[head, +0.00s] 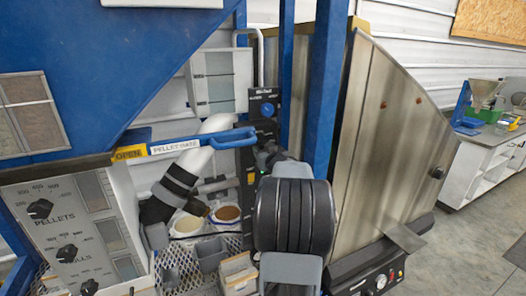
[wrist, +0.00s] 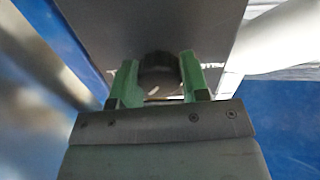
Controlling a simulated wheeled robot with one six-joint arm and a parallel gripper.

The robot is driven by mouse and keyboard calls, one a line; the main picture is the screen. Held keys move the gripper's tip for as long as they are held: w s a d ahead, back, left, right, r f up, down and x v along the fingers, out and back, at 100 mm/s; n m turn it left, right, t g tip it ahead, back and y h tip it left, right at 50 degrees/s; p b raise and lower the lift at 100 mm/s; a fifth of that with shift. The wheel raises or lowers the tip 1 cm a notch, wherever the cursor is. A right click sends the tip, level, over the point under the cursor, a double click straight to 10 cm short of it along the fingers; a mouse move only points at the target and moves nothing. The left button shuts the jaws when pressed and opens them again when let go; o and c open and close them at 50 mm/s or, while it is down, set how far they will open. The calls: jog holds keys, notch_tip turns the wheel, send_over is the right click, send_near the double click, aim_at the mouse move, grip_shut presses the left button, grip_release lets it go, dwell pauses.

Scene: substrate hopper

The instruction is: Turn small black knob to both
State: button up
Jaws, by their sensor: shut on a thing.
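The small black knob (wrist: 158,75) sits on a dark grey panel (wrist: 150,25) in the wrist view. White marks or letters show on both sides of it, too blurred to read. My gripper (wrist: 159,66) is shut on this knob, one green finger on each side. In the head view my gripper (head: 265,157) is at the lower part of the narrow black panel (head: 265,128), largely hidden behind my own arm. The knob is hidden there.
A blue handle bar (head: 205,140) with "PELLET GATE" and "OPEN" labels is left of the panel. Blue posts (head: 322,95) and a large metal hopper side (head: 380,130) stand close on the right. White buckets (head: 187,225) and a grey bin (head: 210,255) are below.

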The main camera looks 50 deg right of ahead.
jog(key=shift+c, duration=0.8)
jog(key=shift+f+n+b, duration=0.1)
jog(key=shift+n+b, duration=0.2)
jog(key=shift+b, duration=0.1)
jog(key=shift+n+b, duration=0.6)
jog(key=shift+n, duration=0.1)
jog(key=n+b, duration=0.2)
jog(key=n, duration=0.1)
jog(key=shift+n+b, duration=0.9)
jog(key=shift+n, duration=0.4)
jog(key=o, duration=0.9)
